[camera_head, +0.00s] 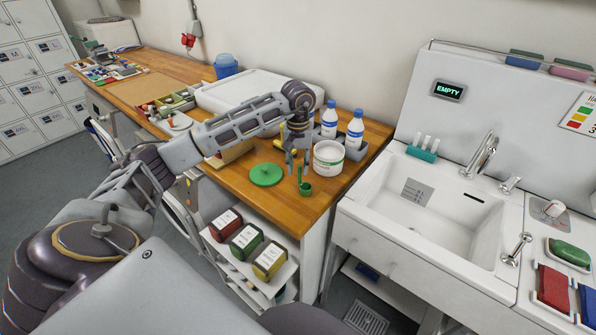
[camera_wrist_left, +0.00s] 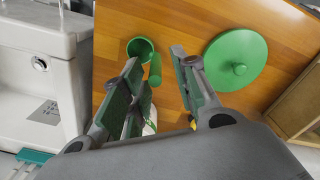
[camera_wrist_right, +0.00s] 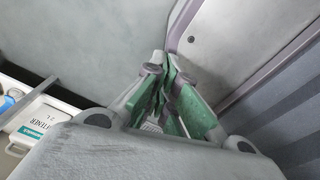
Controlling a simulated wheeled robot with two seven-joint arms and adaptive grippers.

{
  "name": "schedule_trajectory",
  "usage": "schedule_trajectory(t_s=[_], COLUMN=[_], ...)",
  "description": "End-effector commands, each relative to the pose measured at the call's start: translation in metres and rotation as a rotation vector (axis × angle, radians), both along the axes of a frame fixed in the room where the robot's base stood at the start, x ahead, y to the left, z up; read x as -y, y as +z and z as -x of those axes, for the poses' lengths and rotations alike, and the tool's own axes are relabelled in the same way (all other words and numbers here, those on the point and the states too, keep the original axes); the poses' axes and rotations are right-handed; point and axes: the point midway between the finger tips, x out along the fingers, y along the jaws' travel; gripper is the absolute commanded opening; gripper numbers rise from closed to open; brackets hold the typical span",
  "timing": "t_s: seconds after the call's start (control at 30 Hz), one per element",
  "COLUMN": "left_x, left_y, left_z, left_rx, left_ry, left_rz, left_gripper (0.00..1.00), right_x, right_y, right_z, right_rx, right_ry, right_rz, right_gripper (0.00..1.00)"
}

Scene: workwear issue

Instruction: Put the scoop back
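The green scoop (camera_head: 305,187) rests on the wooden worktop near its front edge, its handle rising from the round cup. It also shows in the left wrist view (camera_wrist_left: 140,48). My left gripper (camera_head: 297,158) is open above the worktop. In the left wrist view its fingers (camera_wrist_left: 157,62) appear on either side of the handle, without clear contact. The white tub (camera_head: 328,160) with a green-marked label stands right of the gripper, and its contents look white. The green lid (camera_head: 266,174) lies flat to the left. My right gripper (camera_wrist_right: 168,72) is shut and empty, away from the worktop.
Two blue-capped bottles (camera_head: 354,131) stand in a grey holder behind the tub. A large white tray (camera_head: 232,93) lies behind my left arm. Coloured boxes (camera_head: 246,240) sit on a shelf below. A sink (camera_head: 440,215) is at the right.

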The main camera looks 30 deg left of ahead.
Motion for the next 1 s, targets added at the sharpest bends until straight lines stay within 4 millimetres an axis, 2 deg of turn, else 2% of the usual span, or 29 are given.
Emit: schedule_trajectory(t_s=[0.6, 0.8, 1.0], left_x=[0.000, 0.000, 0.000], left_y=[0.069, 0.082, 0.086], left_z=[0.000, 0.000, 0.000], left_rx=[0.001, 0.000, 0.000], left_ry=[0.000, 0.000, 0.000], left_rz=[0.000, 0.000, 0.000], left_gripper=[0.30, 0.30, 0.30], right_x=[0.008, 0.010, 0.011], right_y=[-0.007, -0.008, -0.008], right_z=[0.000, 0.000, -0.001], right_rx=[0.001, 0.001, 0.002], right_ry=[0.000, 0.001, 0.001], right_rz=[0.008, 0.010, 0.011], right_gripper=[0.00, 0.00, 0.00])
